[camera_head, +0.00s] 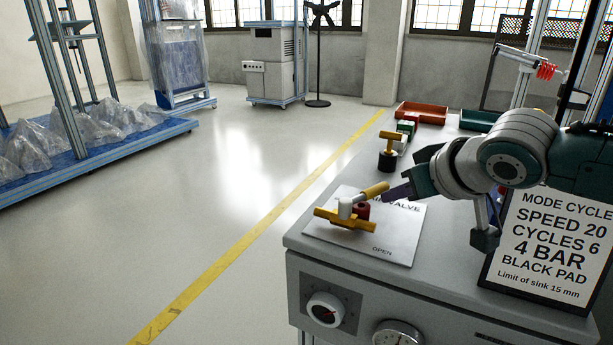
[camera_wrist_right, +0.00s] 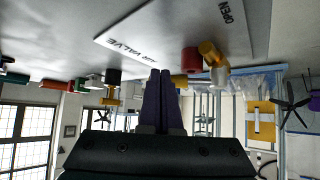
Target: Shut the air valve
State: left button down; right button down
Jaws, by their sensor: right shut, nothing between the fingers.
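The air valve (camera_head: 362,211) stands on a white plate (camera_head: 400,240) on the near left part of the grey cabinet top. It has a dark red body, a brass-yellow cross piece and a white hub with a yellow handle (camera_head: 376,189) slanting to the back right. The plate reads "VALVE" and "OPEN", with some lettering hidden. My right gripper (camera_head: 389,194) is shut and empty, its purple fingers close beside the handle; I cannot tell if they touch. In the right wrist view, the fingers (camera_wrist_right: 160,72) point toward the red valve body (camera_wrist_right: 192,60), which is slightly right. My left gripper is not in view.
A black-and-brass fitting (camera_head: 388,152) stands behind the valve. Red (camera_head: 421,113) and green (camera_head: 480,120) trays lie at the back. A sign (camera_head: 550,240) stands at the right. A dial (camera_head: 325,310) and a gauge (camera_head: 398,335) are on the cabinet front.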

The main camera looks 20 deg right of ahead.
aim_at(382, 183)
jog(key=shift+w+d, duration=0.15)
jog(key=shift+w, duration=1.55)
jog(key=shift+w, duration=0.15)
